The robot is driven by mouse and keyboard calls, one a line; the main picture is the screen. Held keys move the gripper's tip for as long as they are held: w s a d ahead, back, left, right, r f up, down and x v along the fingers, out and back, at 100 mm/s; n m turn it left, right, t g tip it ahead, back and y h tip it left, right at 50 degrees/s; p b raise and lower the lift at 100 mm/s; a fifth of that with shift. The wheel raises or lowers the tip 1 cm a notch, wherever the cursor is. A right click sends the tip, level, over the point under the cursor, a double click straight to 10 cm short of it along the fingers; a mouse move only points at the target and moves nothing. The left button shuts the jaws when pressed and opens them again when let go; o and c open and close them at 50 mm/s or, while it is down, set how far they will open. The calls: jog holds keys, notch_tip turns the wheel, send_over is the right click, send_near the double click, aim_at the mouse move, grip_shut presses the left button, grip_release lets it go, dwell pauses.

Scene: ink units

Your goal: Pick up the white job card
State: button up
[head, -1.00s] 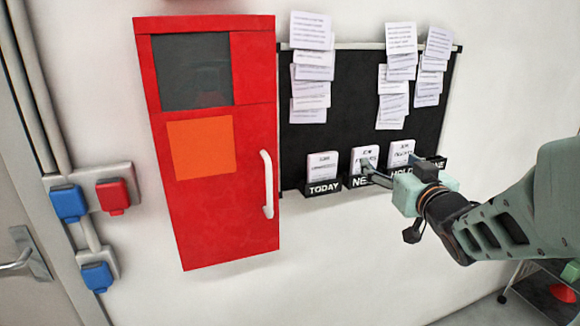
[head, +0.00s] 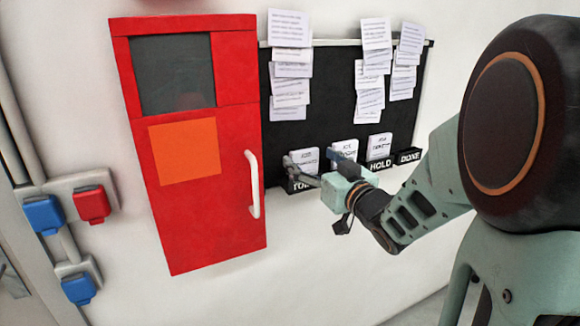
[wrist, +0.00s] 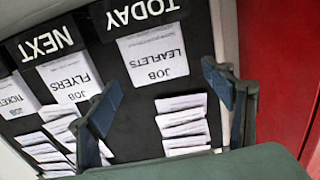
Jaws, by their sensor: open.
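White job cards stand in the labelled black pockets of the board. The card in the TODAY pocket (wrist: 139,16) reads "JOB LEAFLETS" (wrist: 155,57); its upper part also shows in the head view (head: 307,157). The NEXT pocket (wrist: 46,43) holds a "JOB FLYERS" card (wrist: 70,76), and a third card (head: 374,146) stands in the HOLD pocket (head: 379,164). My gripper (head: 313,162) is open and empty in front of the TODAY card. In the wrist view its fingers (wrist: 160,86) spread on either side of that card, apparently short of it. My gripper partly hides the TODAY and NEXT pockets in the head view.
The black board (head: 325,98) carries several pinned paper sheets (head: 289,58) above the pockets. The DONE pocket (head: 409,156) shows no card. A red cabinet (head: 210,220) with a white handle (head: 254,185) stands close on the left. Blue and red sockets are farther left.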

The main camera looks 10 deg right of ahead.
aim_at(306, 155)
jog(key=shift+x, duration=1.9)
jog(key=shift+f, duration=0.15)
jog(key=c, duration=1.3)
